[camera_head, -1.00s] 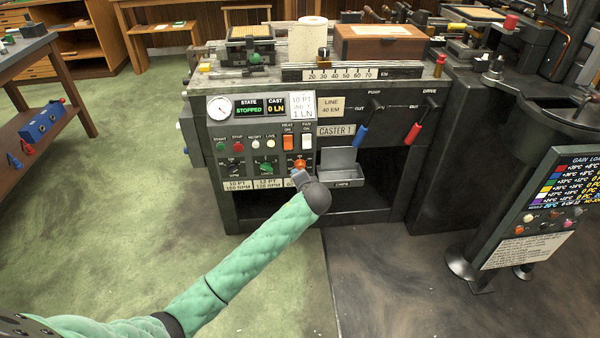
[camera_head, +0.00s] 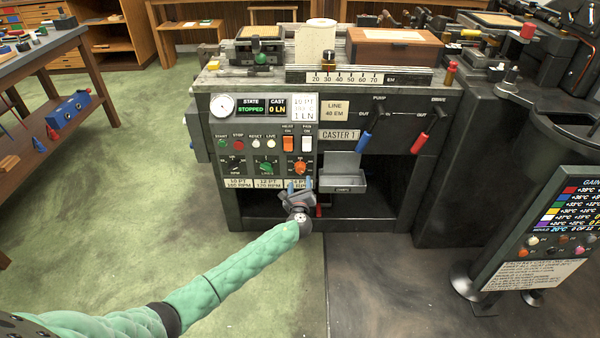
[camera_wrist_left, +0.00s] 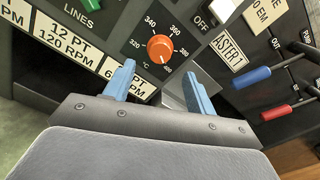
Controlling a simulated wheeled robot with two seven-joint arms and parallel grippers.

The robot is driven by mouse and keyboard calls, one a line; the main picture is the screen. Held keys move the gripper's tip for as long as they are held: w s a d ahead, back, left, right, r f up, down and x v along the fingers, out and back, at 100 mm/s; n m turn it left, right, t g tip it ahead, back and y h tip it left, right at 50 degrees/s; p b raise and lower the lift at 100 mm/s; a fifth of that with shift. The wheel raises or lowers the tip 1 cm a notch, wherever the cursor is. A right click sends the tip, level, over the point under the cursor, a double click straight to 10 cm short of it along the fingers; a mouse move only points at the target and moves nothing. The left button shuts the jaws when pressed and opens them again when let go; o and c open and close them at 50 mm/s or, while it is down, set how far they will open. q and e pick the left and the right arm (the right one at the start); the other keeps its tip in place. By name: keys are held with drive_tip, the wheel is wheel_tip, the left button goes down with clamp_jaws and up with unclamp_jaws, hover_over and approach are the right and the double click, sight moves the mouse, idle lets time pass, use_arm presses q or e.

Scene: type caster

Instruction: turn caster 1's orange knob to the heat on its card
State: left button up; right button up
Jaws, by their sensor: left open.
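Caster 1's orange knob (camera_head: 299,167) sits at the lower right of the machine's control panel. In the left wrist view the knob (camera_wrist_left: 160,48) is ringed by a dial with marks including 320, 340, 360 and 380; its pointer is not clear. The white card (camera_head: 303,107) is above the switches; its middle line, the heat, is too small to read surely. My left gripper (camera_head: 299,186) is open and empty just below the knob. In the left wrist view its blue fingers (camera_wrist_left: 158,75) stand apart, short of the knob and not touching it. My right gripper is out of view.
The green lines knob (camera_head: 266,167) is left of the orange knob. The heat switch (camera_head: 288,143) and fan switch (camera_head: 307,143) are above. A grey metal tray (camera_head: 344,172) juts out at the right. Blue (camera_head: 363,142) and red (camera_head: 419,143) levers are farther right.

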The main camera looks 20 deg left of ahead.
sight(300, 171)
use_arm(q)
drive_tip(key=shift+x, duration=3.9)
drive_tip(key=shift+c, duration=0.3)
drive_tip(key=shift+f, duration=0.1)
drive_tip(key=c, duration=0.9)
